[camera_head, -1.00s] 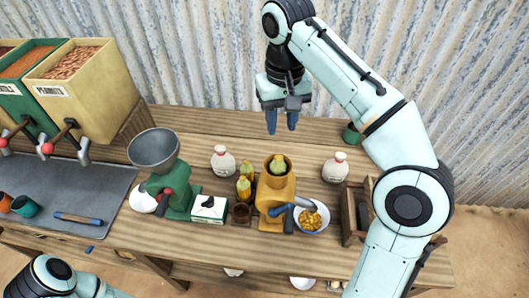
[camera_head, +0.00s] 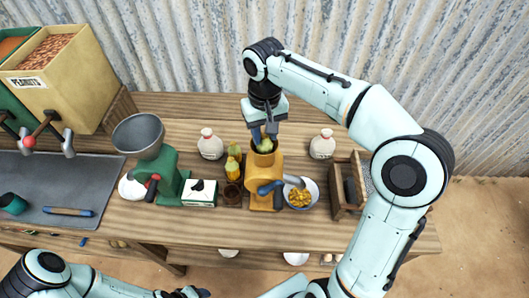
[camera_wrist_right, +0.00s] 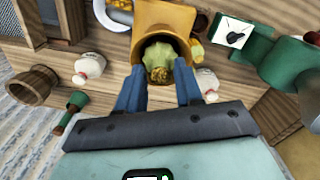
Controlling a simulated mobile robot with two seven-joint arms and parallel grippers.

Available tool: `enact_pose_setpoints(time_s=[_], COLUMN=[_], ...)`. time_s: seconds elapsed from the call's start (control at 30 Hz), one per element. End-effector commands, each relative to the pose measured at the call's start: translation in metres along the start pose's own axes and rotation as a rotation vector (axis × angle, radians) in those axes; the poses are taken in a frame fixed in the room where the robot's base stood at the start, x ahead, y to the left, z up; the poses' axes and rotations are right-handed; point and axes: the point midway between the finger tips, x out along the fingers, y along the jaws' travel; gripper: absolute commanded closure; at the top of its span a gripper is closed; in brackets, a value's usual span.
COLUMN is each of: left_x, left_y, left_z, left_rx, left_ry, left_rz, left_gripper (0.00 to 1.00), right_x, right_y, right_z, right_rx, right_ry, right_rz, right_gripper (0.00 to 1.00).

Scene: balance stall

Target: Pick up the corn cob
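A pale green-yellow corn cob (camera_head: 266,147) stands in the mouth of the yellow corn sheller (camera_head: 264,190). In the right wrist view the cob (camera_wrist_right: 159,60) shows end-on inside the sheller's round opening (camera_wrist_right: 145,25). My right gripper (camera_head: 264,136) points down just above the opening. Its two blue fingers are apart, one on each side of the cob in the right wrist view (camera_wrist_right: 160,85); I cannot tell whether they touch it. More corn cobs (camera_head: 234,160) stand in a wooden holder left of the sheller. My left gripper (camera_head: 187,293) is partly visible at the bottom edge.
A bowl of kernels (camera_head: 300,196) sits right of the sheller. White jars (camera_head: 210,146) (camera_head: 322,146) stand behind on both sides. A green grinder (camera_head: 165,175) and green-and-white box (camera_head: 199,194) are at left. A wooden crate (camera_head: 338,195) is at right.

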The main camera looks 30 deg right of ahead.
Motion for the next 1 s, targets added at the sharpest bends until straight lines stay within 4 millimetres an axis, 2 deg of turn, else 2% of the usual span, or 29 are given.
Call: enact_pose_setpoints(time_s=[0.13, 0.37, 0.4, 0.47, 0.5, 0.83, 1.0], left_x=[-0.001, -0.001, -0.001, -0.001, -0.001, -0.001, -0.001], left_y=[0.001, 0.001, 0.001, 0.001, 0.001, 0.001, 0.001], left_z=[-0.002, -0.001, -0.001, -0.001, -0.001, -0.001, -0.001], left_rx=[0.001, 0.001, 0.001, 0.001, 0.001, 0.001, 0.001], left_ry=[0.002, 0.002, 0.002, 0.002, 0.002, 0.002, 0.001], left_rz=[0.001, 0.001, 0.001, 0.001, 0.001, 0.001, 0.0], left_gripper=[0.4, 0.4, 0.4, 0.4, 0.4, 0.4, 0.4], right_x=[0.012, 0.013, 0.013, 0.013, 0.013, 0.011, 0.0], right_y=[0.0, 0.0, 0.0, 0.0, 0.0, -0.001, -0.001], right_z=[0.0, 0.0, 0.0, 0.0, 0.0, 0.0, -0.001], right_rx=[0.0, -0.001, -0.001, -0.001, -0.001, -0.001, -0.002], right_ry=[0.002, 0.002, 0.002, 0.002, 0.002, 0.003, 0.005], right_rz=[0.0, -0.001, -0.001, -0.001, -0.001, -0.001, -0.001], right_gripper=[0.65, 0.65, 0.78, 0.97, 1.0, 1.0, 1.0])
